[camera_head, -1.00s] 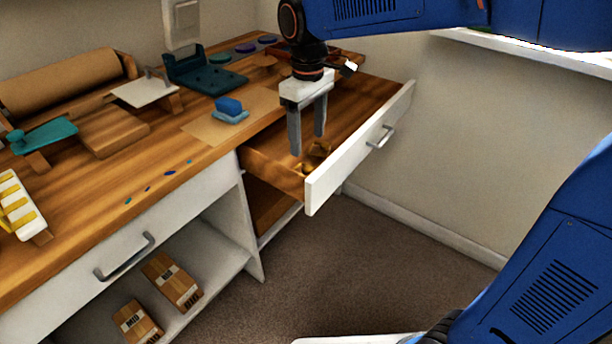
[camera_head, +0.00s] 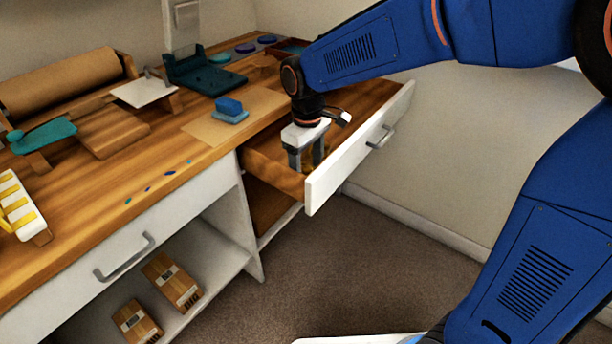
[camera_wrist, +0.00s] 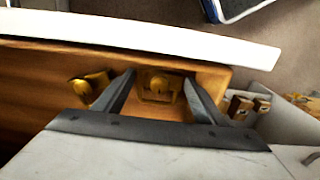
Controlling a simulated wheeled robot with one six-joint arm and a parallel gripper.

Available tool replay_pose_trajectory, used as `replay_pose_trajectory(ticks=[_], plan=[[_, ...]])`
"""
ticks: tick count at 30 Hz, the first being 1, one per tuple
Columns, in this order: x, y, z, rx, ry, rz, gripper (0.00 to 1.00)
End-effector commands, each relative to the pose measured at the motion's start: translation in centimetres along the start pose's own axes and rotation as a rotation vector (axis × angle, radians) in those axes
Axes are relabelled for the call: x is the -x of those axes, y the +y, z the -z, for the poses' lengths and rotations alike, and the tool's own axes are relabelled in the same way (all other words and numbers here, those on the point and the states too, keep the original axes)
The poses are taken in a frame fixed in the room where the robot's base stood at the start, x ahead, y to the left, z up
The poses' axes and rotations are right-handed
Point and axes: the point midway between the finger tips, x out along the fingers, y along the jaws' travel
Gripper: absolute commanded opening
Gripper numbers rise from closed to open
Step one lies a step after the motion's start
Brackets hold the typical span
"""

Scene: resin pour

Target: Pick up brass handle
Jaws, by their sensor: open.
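Two brass pieces lie in the open drawer in the wrist view. One brass piece (camera_wrist: 158,88), with a rounded knob and a squarish base, lies between my gripper's fingers. The other brass piece (camera_wrist: 90,86) lies just outside the left finger. I cannot tell for sure which is the brass handle. My gripper (camera_head: 306,168) points down into the drawer and is open; it also shows in the wrist view (camera_wrist: 159,80). I see no finger clearly touching brass. In the head view the fingers and drawer front mostly hide the pieces.
The drawer's white front (camera_head: 360,150) stands close to my gripper on the right. The wooden worktop (camera_head: 75,210) holds a blue block (camera_head: 229,106), a teal stand (camera_head: 205,78) and a paper roll (camera_head: 62,80). Boxes (camera_head: 172,280) lie on the shelf below.

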Motion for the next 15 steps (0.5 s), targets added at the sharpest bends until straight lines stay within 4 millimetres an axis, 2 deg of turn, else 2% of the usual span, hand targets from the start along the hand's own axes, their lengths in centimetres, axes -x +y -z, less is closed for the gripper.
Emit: replay_pose_trajectory(ticks=[6, 10, 11, 15], plan=[[-0.03, 0.00, 0.00, 0.000, 0.000, 0.000, 0.62], [-0.03, 0.00, 0.00, 0.000, 0.000, 0.000, 0.31], [-0.03, 0.00, 0.00, 0.000, 0.000, 0.000, 0.28], [0.00, 0.00, 0.01, 0.000, 0.001, 0.000, 0.28]])
